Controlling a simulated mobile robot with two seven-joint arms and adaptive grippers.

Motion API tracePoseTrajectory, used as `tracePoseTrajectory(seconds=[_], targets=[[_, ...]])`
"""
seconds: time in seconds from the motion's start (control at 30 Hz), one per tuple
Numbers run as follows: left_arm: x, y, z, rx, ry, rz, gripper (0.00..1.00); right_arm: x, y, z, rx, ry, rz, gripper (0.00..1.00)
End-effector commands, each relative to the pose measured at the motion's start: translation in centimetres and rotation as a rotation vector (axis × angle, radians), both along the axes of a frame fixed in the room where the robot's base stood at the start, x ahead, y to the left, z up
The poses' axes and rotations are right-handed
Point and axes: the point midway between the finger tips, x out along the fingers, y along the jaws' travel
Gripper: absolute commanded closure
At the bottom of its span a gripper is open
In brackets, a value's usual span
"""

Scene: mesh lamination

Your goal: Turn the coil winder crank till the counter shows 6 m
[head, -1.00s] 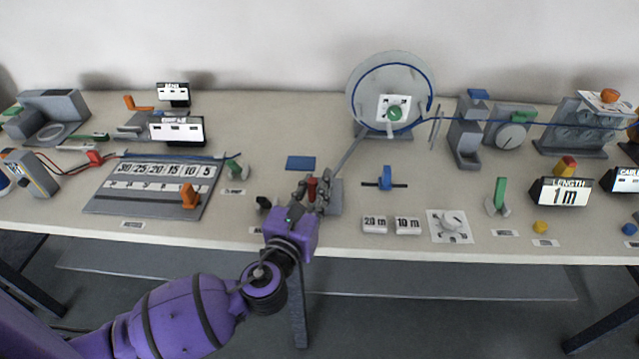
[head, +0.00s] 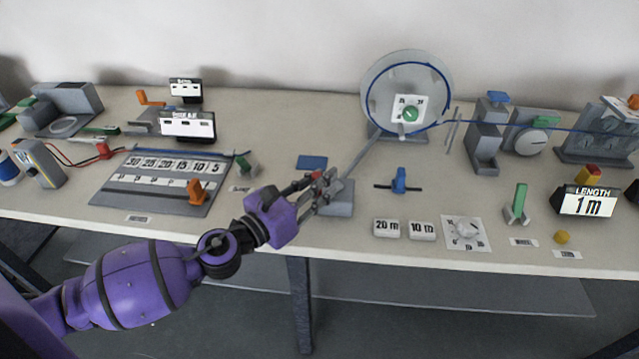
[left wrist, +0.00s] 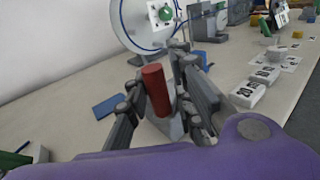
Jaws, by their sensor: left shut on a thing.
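The coil winder has a large pale disc (head: 378,88) with a blue cable around it, at the back centre; a grey bar runs from it down to a grey block (head: 340,203). The red crank handle (left wrist: 156,90) stands between the fingers of my left gripper (left wrist: 166,100) in the left wrist view. In the head view my left gripper (head: 320,190) is shut on the handle, beside the grey block, and its fingers mostly hide the handle. The length counter (head: 587,202) reads 1 m. My right gripper is not in view.
Two white blocks marked 20 m (head: 386,229) and 10 m (head: 422,231), and a dial plate (head: 466,232), lie right of the gripper. A blue pad (head: 312,162) lies behind it. A numbered grey board (head: 150,205) lies to the left.

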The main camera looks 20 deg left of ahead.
Motion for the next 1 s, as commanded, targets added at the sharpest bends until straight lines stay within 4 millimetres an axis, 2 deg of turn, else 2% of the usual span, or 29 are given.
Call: tracePoseTrajectory(seconds=[0.03, 0.17, 0.2, 0.27, 0.67, 0.77, 1.0], targets=[[0.4, 0.7, 0.2, 0.009, -0.009, 0.017, 1.00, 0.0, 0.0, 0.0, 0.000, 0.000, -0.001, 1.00], [0.4, 0.7, 0.3, 0.009, -0.009, 0.017, 1.00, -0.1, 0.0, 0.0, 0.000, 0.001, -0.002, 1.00], [0.4, 0.7, 0.3, 0.009, -0.009, 0.017, 0.73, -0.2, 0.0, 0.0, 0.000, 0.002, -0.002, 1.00], [0.4, 0.6, 0.3, 0.008, -0.008, 0.016, 0.65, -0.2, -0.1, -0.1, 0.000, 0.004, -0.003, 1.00], [-0.3, 0.4, 0.1, 0.001, -0.003, 0.008, 0.65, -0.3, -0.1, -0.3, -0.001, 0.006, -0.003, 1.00], [-1.3, 0.8, 0.0, 0.001, 0.000, 0.007, 0.65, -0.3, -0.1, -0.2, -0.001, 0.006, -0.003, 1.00], [-5.5, 2.4, -0.1, 0.000, 0.000, 0.011, 0.65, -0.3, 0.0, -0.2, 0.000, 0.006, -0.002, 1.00]])
